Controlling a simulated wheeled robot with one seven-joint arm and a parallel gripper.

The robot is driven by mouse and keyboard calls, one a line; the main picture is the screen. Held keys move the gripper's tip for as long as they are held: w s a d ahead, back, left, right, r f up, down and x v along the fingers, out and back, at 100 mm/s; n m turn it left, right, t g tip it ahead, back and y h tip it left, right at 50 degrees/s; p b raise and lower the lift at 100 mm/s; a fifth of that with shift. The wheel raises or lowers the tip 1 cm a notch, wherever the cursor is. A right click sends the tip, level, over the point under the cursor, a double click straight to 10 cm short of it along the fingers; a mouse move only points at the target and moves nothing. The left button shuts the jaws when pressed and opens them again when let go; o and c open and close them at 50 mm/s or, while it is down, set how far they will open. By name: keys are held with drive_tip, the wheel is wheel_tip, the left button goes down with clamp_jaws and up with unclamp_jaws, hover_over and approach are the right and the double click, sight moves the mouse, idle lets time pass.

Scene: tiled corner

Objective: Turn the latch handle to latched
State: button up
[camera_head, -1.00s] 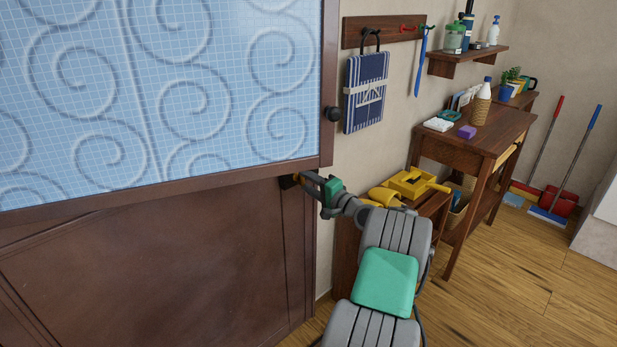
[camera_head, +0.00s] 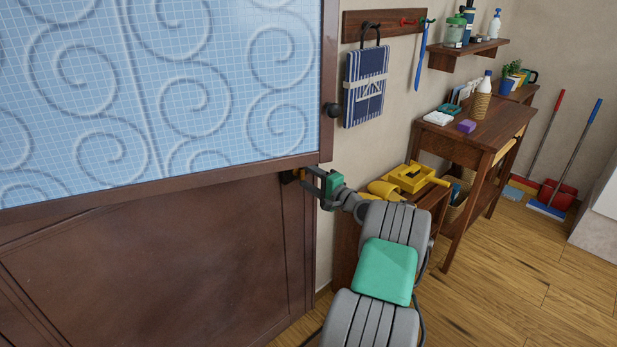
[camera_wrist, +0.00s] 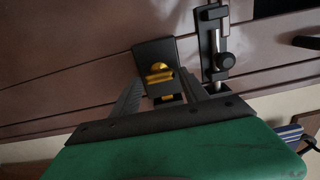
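A brass-coloured latch handle (camera_wrist: 158,74) sits on a dark mounting block (camera_wrist: 150,52) on the brown door in the wrist view. In the head view, the dark block (camera_head: 288,177) shows at the door's right side, below the blue panel, with a small bit of brass beside it. My gripper (camera_head: 306,178) points at it from the right. In the wrist view, my gripper's (camera_wrist: 160,94) two dark fingers stand apart, with the brass handle showing between and beyond their tips. I cannot tell whether either finger touches it.
A black sliding bolt with a knob (camera_wrist: 224,62) is close to the right finger in the wrist view. A black round knob (camera_head: 333,111) and a hanging striped towel (camera_head: 366,86) are above my gripper.

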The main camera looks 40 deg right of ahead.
drive_tip(key=shift+o, duration=1)
drive_tip(key=s, duration=0.7)
drive_tip(key=shift+s, duration=0.4)
drive_tip(key=shift+d, duration=0.1)
